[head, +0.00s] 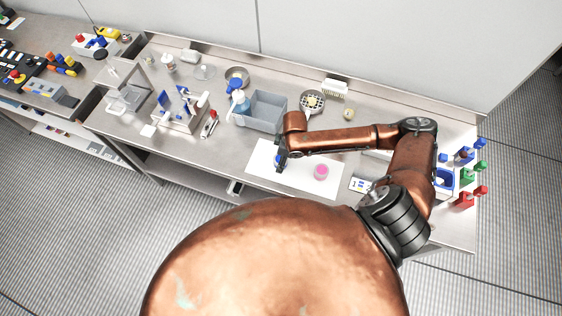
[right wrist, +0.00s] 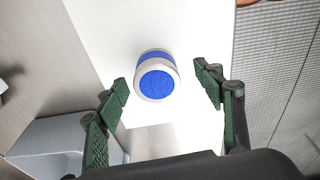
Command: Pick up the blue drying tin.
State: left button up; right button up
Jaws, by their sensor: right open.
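The blue drying tin (right wrist: 156,80) has a blue top and a pale metal rim, and stands on a white mat (right wrist: 200,30) in the right wrist view. My right gripper (right wrist: 162,84) is open, with its green-padded fingers on either side of the tin and gaps showing on both sides. I cannot tell how far the gripper is above the tin. In the head view the tin (head: 278,160) is mostly hidden by my right gripper (head: 281,162), over the left part of the mat (head: 296,182). My left gripper is not in view.
A pink-topped tin (head: 321,171) stands on the right part of the mat. A grey bin (head: 262,110) is behind the mat, also showing in the right wrist view (right wrist: 60,135). A strainer (head: 312,102) lies behind my arm. The table's front edge is close to the mat.

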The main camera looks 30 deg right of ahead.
jog(key=shift+w+a+f, duration=0.15)
jog(key=shift+w+f, duration=0.85)
jog(key=shift+f, duration=0.25)
jog(key=shift+s, duration=0.4)
jog(key=shift+s+r, duration=0.15)
jog(key=shift+s, duration=0.05)
jog(key=shift+w, duration=0.35)
jog(key=c, duration=0.5)
jog(key=shift+s, duration=0.1)
jog(key=shift+c, duration=0.7)
jog(key=shift+s, duration=0.1)
jog(key=shift+c, duration=0.8)
jog(key=c, duration=0.3)
jog(key=shift+c, duration=0.9)
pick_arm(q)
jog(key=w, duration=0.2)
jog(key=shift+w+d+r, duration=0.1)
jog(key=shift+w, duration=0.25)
